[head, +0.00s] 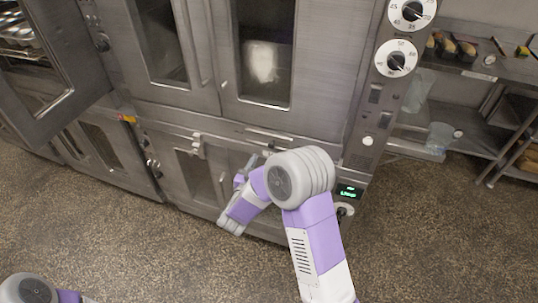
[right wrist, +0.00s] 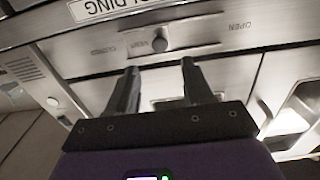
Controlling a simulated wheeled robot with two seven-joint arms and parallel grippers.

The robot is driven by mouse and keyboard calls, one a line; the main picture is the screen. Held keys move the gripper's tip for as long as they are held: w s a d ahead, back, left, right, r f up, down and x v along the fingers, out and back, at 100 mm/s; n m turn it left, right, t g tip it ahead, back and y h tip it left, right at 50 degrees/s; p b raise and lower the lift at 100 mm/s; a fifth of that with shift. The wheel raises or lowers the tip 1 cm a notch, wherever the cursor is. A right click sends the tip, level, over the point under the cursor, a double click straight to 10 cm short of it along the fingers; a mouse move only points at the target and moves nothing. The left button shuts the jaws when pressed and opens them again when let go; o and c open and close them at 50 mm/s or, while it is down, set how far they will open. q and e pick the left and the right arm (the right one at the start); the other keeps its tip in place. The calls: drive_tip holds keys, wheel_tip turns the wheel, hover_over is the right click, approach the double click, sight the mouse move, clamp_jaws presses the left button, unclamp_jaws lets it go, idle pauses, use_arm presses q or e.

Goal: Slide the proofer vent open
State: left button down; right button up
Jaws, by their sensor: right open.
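The proofer vent's slider knob (right wrist: 160,44), a small dark round knob, sits on a metal strip in the right wrist view. The strip's lettering appears upside down, with CLOSED left of the knob and OPEN right of it. The knob stands between those words, nearer CLOSED. My right gripper (right wrist: 160,75) is open and empty, its two dark fingers pointing toward the strip with the knob beyond the gap between them. I cannot tell whether they touch anything. In the head view my right gripper (head: 247,168) is in front of the lower oven doors. My left gripper is out of view.
A label plate (right wrist: 105,8) sits by the vent strip. An oven door (head: 45,60) stands open at the upper left. Round dials (head: 396,58) line the right panel. A shelf rack (head: 470,70) with bread stands at the right. The speckled floor (head: 130,235) is clear in front.

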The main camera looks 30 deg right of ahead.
sight(271, 146)
drive_tip(key=x, duration=0.7)
drive_tip(key=shift+b, duration=0.4)
drive_tip(key=shift+c, duration=0.4)
clamp_jaws()
